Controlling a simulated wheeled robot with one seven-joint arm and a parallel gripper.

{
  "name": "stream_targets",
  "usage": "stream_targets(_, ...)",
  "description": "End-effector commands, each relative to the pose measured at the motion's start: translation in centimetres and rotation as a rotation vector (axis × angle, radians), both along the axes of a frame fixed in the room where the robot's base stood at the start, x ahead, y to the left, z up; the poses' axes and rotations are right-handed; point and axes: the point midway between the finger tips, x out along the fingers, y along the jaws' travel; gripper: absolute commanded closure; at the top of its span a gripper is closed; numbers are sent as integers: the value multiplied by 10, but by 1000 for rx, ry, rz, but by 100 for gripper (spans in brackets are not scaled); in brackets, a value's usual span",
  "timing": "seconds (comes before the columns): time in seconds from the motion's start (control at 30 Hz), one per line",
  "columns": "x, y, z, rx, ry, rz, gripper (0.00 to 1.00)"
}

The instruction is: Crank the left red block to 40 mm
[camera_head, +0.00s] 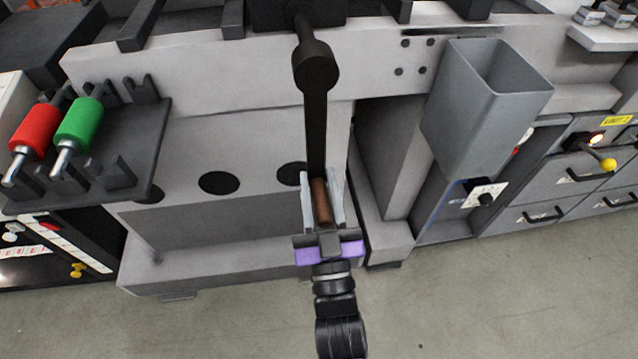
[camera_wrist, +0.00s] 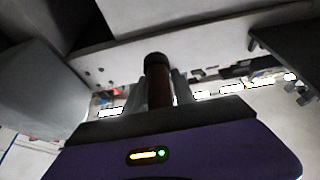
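A dark crank hangs from its round hub (camera_head: 316,66) on the front of the grey machine, its arm (camera_head: 316,125) pointing almost straight down. At its lower end is a brown handle (camera_head: 321,203), which also shows in the wrist view (camera_wrist: 158,84). My gripper (camera_head: 321,180) has its two pale fingers on either side of the handle, seemingly touching it. The wrist view also shows the handle between the fingers. I cannot make out the left red block or any millimetre scale in either view.
A dark rack (camera_head: 137,150) at left carries a red roller (camera_head: 36,132) and a green roller (camera_head: 79,124). A grey open bin (camera_head: 488,105) is fixed right of the crank. Drawers (camera_head: 590,165) stand at far right. The floor (camera_head: 480,300) in front is clear.

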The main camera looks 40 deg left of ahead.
Motion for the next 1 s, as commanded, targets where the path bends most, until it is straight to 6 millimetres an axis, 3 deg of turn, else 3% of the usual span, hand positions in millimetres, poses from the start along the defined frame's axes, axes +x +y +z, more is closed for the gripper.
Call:
stream_targets(0.03, 0, 0, 0, 0, 0, 0, 81)
stream_targets(0.13, 0, 0, 0, 0, 0, 0, 100)
stream_targets(1.0, 0, 0, 0, 0, 0, 0, 100)
